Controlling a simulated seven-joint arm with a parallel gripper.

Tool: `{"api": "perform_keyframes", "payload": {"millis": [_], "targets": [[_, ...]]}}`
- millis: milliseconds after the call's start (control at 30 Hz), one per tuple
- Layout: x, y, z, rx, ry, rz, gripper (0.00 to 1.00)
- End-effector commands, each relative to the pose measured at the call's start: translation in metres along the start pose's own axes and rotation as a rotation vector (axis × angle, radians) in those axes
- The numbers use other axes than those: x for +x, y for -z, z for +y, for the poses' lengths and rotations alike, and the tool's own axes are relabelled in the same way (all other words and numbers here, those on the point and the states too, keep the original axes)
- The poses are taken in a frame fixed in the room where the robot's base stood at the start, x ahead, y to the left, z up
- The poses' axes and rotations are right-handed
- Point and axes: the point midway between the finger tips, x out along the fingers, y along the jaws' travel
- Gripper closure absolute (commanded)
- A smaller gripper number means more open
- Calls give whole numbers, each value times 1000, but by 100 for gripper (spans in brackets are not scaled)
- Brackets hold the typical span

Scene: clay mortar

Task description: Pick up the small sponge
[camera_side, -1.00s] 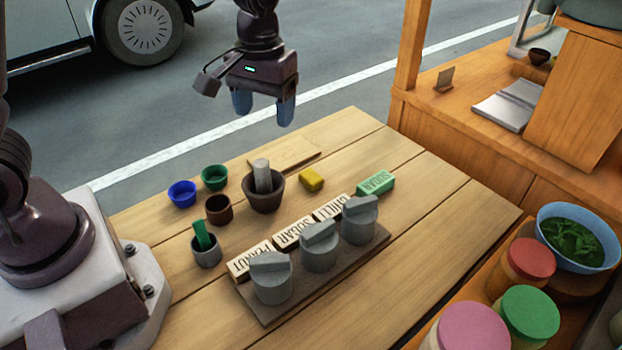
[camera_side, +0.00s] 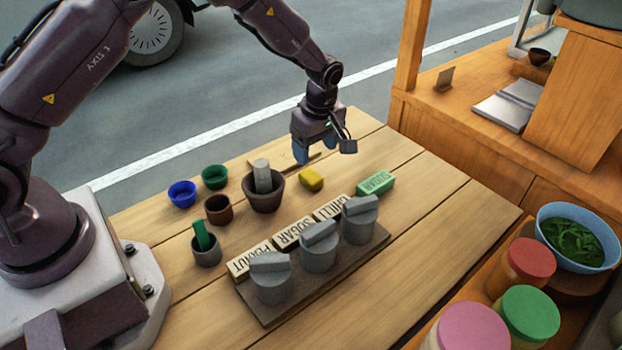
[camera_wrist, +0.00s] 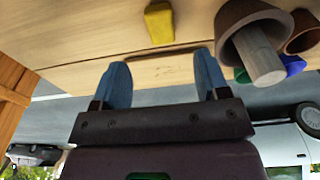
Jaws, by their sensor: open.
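The small sponge is a yellow block (camera_side: 311,179) lying on the wooden table, between the brown mortar and the green block. It also shows at the top of the wrist view (camera_wrist: 159,23). My gripper (camera_side: 316,152) is above the far part of the table, a little behind and above the sponge in the side view. Its two blue fingers are apart with nothing between them, and the wrist view shows the open fingertips (camera_wrist: 162,75) pointing toward the table, with the sponge beyond them. The sponge is apart from the fingers and fully visible.
A mortar with a grey pestle (camera_side: 263,190) stands left of the sponge. A green block (camera_side: 375,185) lies to its right. Small bowls (camera_side: 182,194) stand further left.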

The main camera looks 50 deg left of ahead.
Motion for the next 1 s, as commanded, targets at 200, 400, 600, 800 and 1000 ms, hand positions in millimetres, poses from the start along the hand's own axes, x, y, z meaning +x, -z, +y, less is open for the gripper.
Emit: {"api": "perform_keyframes", "payload": {"millis": [200,400,600,800,1000], "targets": [[29,0,0,0,0,0,32],[46,1,-1,2,3,0,32],[76,2,-1,2,0,-1,32],[84,2,-1,2,-1,0,32],[84,2,-1,2,-1,0,46]]}}
